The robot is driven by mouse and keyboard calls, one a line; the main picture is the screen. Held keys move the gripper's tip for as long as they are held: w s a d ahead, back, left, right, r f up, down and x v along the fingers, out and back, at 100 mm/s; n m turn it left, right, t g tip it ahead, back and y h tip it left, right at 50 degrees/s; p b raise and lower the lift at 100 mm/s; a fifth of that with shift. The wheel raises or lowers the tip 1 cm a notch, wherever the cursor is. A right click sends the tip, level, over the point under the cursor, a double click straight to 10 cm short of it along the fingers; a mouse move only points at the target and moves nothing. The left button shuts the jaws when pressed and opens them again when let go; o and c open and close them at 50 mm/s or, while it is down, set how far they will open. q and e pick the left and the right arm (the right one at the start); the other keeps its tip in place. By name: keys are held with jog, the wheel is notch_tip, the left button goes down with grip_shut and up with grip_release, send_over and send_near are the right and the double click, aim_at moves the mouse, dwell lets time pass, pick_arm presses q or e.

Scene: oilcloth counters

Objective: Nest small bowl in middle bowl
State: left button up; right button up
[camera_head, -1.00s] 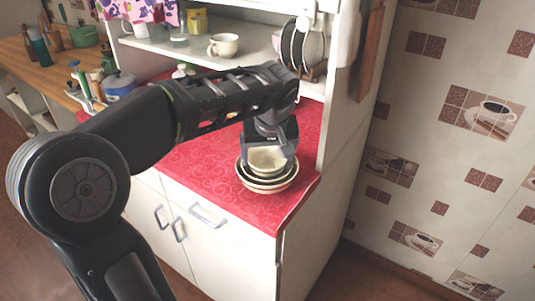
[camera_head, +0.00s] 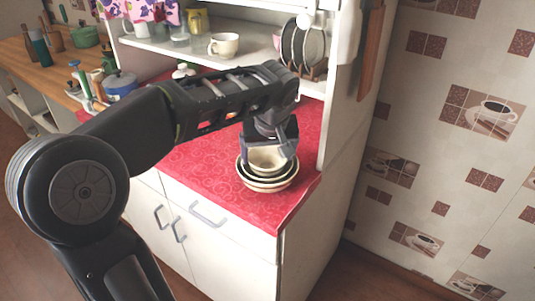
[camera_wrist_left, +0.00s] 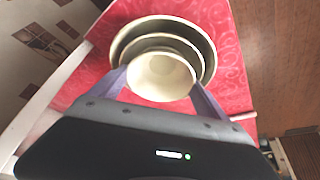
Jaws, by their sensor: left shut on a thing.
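The small cream bowl (camera_head: 267,160) is held by my left gripper (camera_head: 269,155), which is shut on it. In the left wrist view the small bowl (camera_wrist_left: 161,78) sits between the two fingers of the left gripper (camera_wrist_left: 160,88). The middle bowl (camera_wrist_left: 203,66) shows as a rim around and behind the small bowl, inside the large bowl (camera_wrist_left: 205,36). In the head view the large bowl (camera_head: 268,188) stands on the red counter. The small bowl is over or inside the middle bowl; I cannot tell whether it rests on it. My right gripper is not in view.
The red oilcloth counter (camera_head: 205,165) is clear left of the bowls. A cabinet side panel (camera_head: 340,110) stands close on the right. A cup (camera_head: 223,44) sits on the shelf above, and plates in a rack (camera_head: 303,48) stand behind the arm.

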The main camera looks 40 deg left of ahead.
pick_arm(q)
jog(key=shift+s+d+f, duration=0.15)
jog(key=shift+f, duration=0.35)
jog(key=o, duration=1.3)
jog(key=shift+o, duration=0.2)
jog(key=shift+d+r, duration=0.1)
jog(key=shift+r, duration=0.45)
jog(key=v, duration=0.7)
jog(key=shift+r, duration=0.3)
